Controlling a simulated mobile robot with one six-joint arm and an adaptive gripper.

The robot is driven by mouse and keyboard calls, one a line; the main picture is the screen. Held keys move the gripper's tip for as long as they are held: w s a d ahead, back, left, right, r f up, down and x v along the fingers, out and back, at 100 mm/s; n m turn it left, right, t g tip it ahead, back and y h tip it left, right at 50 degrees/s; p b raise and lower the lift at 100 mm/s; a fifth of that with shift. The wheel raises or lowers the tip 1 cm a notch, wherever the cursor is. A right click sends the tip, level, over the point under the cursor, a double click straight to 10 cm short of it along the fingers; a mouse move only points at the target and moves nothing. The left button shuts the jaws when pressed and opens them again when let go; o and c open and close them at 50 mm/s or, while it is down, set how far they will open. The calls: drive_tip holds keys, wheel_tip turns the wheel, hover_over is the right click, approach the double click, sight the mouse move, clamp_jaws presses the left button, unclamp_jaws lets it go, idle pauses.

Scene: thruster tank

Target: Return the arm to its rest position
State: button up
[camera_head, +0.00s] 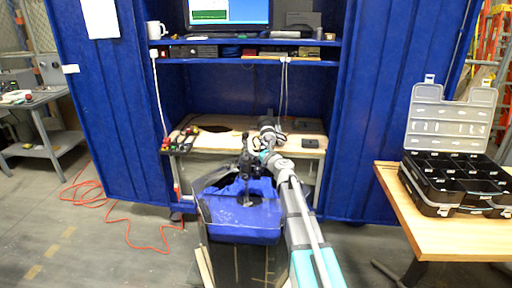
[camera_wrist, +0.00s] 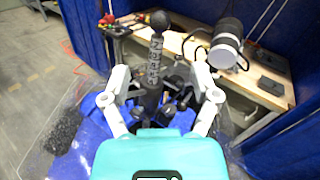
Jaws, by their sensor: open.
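My arm reaches out over the blue tank (camera_head: 242,222) in front of the workbench. My gripper (camera_wrist: 160,80) is open, with its two light grey fingers spread apart. A dark ribbed thruster-like device (camera_wrist: 155,62) stands between the fingers in the wrist view, and I cannot tell whether they touch it. In the head view a dark upright device (camera_head: 246,168) stands at the tank, close to the end of my arm. The tank's blue top also shows below the fingers in the wrist view (camera_wrist: 88,135). My arm hides part of the tank's right side.
A black compartment case (camera_head: 455,182) lies open on the right table (camera_head: 440,232). An orange cable (camera_head: 120,217) lies on the floor.

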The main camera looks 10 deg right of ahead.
idle(0.3)
drive_tip(key=s+a+f+n+g+y+p, duration=0.1)
drive_tip(key=s+a+f+n+g+p, duration=0.15)
drive_tip(key=s+a+n+g, duration=0.45)
drive_tip(key=s+a+f+n+g+y+p, duration=0.15)
drive_tip(key=s+a+f+n, duration=0.25)
drive_tip(key=s+n, duration=0.7)
drive_tip(key=s+d+f+n+g+h+p, duration=0.1)
drive_tip(key=s+d+f+n+g+h, duration=0.1)
drive_tip(key=s+n, duration=0.4)
drive_tip(key=s+d+f+n+g+h+p, duration=0.2)
drive_tip(key=s+d+f+n+g+h, duration=0.1)
drive_tip(key=s, duration=1)
drive_tip(key=d+n+g+h, duration=0.1)
drive_tip(key=n+g+h, duration=0.1)
drive_tip(key=n+g, duration=0.1)
drive_tip(key=shift+s+d+n+g, duration=0.2)
drive_tip(key=shift+s+n+g, duration=0.1)
drive_tip(key=shift+g, duration=0.15)
drive_tip(key=shift+h, duration=0.25)
drive_tip(key=shift+c, duration=0.3)
drive_tip(key=shift+c, duration=1.2)
